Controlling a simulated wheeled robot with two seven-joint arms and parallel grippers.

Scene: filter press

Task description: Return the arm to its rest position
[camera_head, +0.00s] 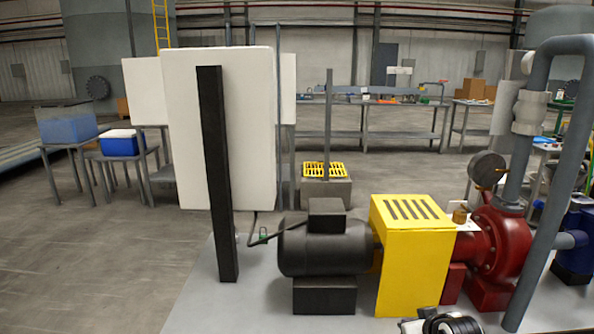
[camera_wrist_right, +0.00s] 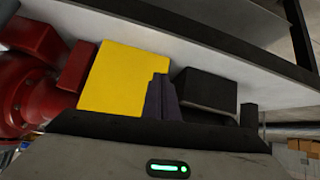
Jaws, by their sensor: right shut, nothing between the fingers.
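My right gripper (camera_wrist_right: 161,97) shows in the right wrist view as a dark pair of fingers held together, with nothing between them. Behind the fingers, in that view, are the yellow guard (camera_wrist_right: 117,78) and the dark motor (camera_wrist_right: 208,92). I cannot tell the gap between them and the fingers. In the head view, a black and white part at the bottom edge, right of centre, looks like part of my right arm; its fingers cannot be made out there. My left gripper is not in view.
On a grey base (camera_head: 205,312) stand a black motor (camera_head: 325,245), a yellow guard (camera_head: 410,250), a red pump (camera_head: 495,243) and a tall grey pipe (camera_head: 545,170). A black post (camera_head: 217,175) and white panel (camera_head: 250,130) rise at left. Open floor (camera_head: 80,250) lies left.

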